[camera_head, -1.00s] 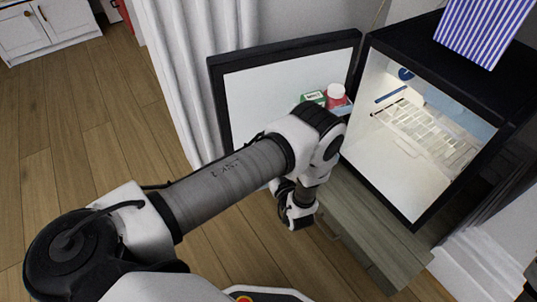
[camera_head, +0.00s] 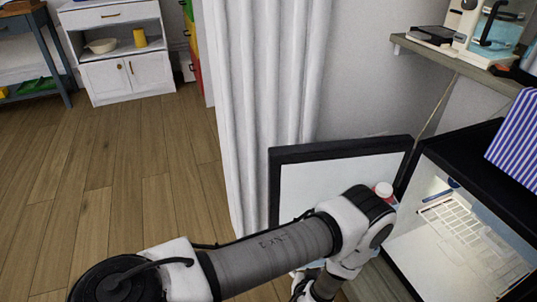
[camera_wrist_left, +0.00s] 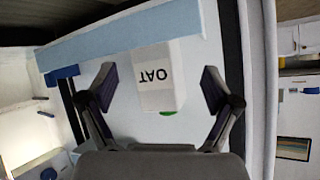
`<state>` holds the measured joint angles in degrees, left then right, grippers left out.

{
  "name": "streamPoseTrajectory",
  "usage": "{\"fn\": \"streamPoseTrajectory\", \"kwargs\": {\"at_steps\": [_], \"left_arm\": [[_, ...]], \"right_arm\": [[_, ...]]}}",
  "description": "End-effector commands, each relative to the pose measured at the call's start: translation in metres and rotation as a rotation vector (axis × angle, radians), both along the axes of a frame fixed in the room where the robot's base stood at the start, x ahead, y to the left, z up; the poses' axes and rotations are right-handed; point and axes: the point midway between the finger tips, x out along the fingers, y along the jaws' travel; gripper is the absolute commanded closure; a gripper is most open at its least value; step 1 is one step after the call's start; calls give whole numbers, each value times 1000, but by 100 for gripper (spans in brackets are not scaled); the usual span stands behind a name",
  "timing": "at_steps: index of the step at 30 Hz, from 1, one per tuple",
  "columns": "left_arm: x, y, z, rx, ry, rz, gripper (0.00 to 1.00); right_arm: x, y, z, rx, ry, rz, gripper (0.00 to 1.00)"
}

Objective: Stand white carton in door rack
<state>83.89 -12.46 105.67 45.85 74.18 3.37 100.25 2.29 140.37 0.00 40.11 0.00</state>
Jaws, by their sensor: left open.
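The white carton (camera_wrist_left: 160,80) shows in the left wrist view, its "OAT" print and green cap upside down in that picture. Its base end meets the light-blue door rack (camera_wrist_left: 120,34), and it appears to stand upright behind the rail. My left gripper (camera_wrist_left: 158,90) is open, with one finger on each side of the carton and a visible gap at both. In the head view the open fridge door (camera_head: 340,150) stands behind my left arm, which hides the carton and most of the rack. My right gripper is not in view.
A jar with a white lid (camera_head: 384,189) stands in the door. The lit fridge interior (camera_head: 460,245) with a wire shelf lies to the right. A white curtain (camera_head: 265,110) hangs beside the door. A striped blue-and-white item (camera_head: 515,140) sits on the fridge. Wooden floor at left is clear.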

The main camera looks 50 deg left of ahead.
Motion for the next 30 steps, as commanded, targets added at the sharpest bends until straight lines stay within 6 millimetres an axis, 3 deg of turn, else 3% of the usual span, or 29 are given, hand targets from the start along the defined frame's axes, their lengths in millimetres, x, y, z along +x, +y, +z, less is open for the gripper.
{"fn": "streamPoseTrajectory", "kwargs": {"at_steps": [2, 3, 6, 9, 12, 30], "left_arm": [[-51, 7, 0, -142, 305, -108, 11], [-87, 0, 4, -225, 461, -171, 11], [-164, -22, 27, -393, 751, -298, 11], [-204, -36, 46, -475, 883, -369, 11], [-214, -40, 51, -496, 919, -390, 11], [-213, -40, 50, -492, 914, -388, 11]], "right_arm": [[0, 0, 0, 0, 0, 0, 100], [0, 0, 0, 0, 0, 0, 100], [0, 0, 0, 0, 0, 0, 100], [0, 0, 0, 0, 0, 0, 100], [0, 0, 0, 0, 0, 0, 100], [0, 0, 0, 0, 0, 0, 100]]}}
